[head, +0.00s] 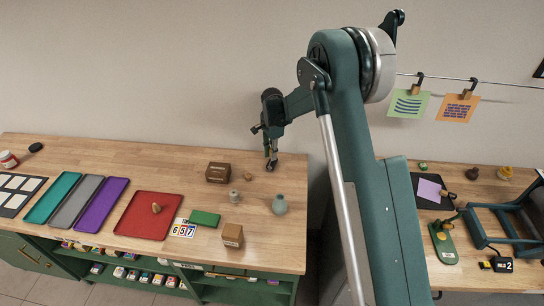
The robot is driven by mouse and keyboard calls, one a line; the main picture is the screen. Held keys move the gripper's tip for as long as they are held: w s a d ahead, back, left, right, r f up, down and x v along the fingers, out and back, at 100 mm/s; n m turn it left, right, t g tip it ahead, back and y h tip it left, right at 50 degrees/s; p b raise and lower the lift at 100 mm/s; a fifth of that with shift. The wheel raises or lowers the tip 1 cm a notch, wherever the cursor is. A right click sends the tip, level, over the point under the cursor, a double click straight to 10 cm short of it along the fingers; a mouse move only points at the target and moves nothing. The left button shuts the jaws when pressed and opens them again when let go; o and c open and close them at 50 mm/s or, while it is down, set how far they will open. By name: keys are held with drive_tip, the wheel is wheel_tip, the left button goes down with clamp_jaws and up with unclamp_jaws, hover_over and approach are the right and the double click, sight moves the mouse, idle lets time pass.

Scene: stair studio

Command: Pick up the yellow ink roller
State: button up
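My gripper (271,154) points down over the back right part of the left wooden table. Its fingertips are small here, and I cannot tell whether they are open or shut. A small greyish piece shows right at the tips, and I cannot tell what it is or whether it is held. I cannot make out a yellow ink roller for certain. A small yellowish rounded object (505,173) stands at the back of the right table, too small to identify. A small wooden-looking piece (156,208) lies on the red tray (140,228).
Near my gripper are a dark brown box (218,172), a grey-green vase (279,205), a small grey jar (234,196), a brown box (232,235) and a green block (204,218). Teal, grey and purple trays (103,204) lie left. The right table holds a press frame (490,225).

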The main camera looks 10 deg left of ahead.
drive_tip(key=shift+r, duration=0.15)
clamp_jaws()
wheel_tip(320, 180, up, 10)
drive_tip(key=shift+f, duration=0.15)
idle(0.4)
drive_tip(key=shift+a, duration=0.1)
idle(0.4)
